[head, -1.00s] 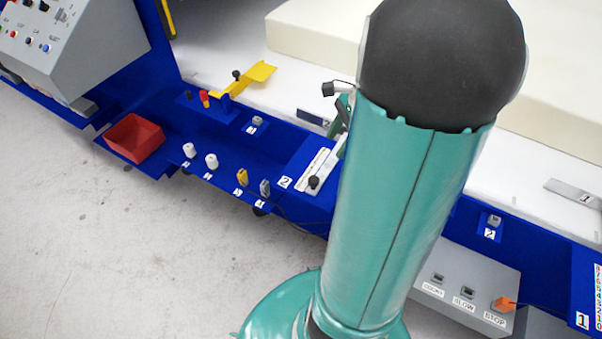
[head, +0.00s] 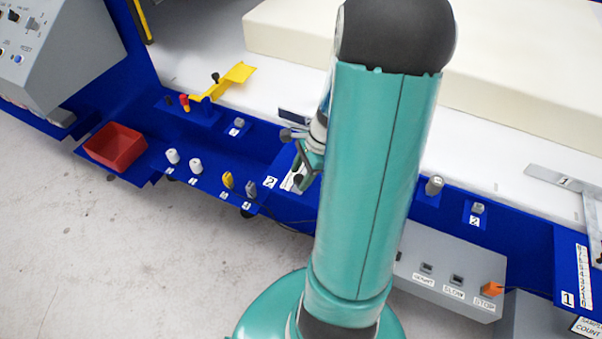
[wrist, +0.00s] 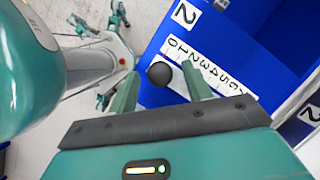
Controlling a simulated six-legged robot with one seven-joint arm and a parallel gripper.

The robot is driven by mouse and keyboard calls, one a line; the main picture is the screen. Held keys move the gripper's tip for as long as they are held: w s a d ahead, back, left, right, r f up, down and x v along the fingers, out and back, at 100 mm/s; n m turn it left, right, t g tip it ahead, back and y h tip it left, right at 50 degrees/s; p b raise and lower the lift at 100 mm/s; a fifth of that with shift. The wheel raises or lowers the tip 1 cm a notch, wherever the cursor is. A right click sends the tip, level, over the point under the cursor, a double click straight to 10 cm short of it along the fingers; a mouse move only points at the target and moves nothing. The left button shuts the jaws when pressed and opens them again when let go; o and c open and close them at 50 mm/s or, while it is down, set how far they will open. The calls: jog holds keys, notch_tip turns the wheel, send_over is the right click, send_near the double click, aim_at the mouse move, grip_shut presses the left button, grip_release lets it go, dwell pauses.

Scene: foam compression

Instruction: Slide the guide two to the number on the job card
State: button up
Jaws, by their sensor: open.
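Guide two's round black knob (wrist: 159,75) shows in the wrist view beside a white number scale (wrist: 218,88), near its low-number end. A blue plate with a white label 2 (wrist: 185,13) borders the scale. My gripper (wrist: 160,68) is open, with one finger on each side of the knob; I cannot tell whether either finger touches it. In the head view, my gripper (head: 304,172) is over guide two beside its label 2 (head: 269,182), and my arm hides part of it. No job card is readable.
A red bin (head: 115,147), white knobs (head: 172,156) and a yellow lever (head: 230,80) are to the left. A grey box with a STOP button (head: 490,289) and guide one's scale (head: 584,272) are to the right. The foam block (head: 510,65) lies behind.

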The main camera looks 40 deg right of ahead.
jog(key=shift+f, duration=0.15)
grip_shut()
jog(key=w+d, duration=0.1)
jog(key=d, duration=0.1)
jog(key=w+d, duration=0.1)
jog(key=d, duration=0.4)
jog(key=shift+w+d, duration=0.25)
jog(key=shift+w, duration=0.15)
grip_release()
jog(key=v, duration=1.3)
jog(key=shift+s+r, duration=0.15)
jog(key=shift+r, duration=0.2)
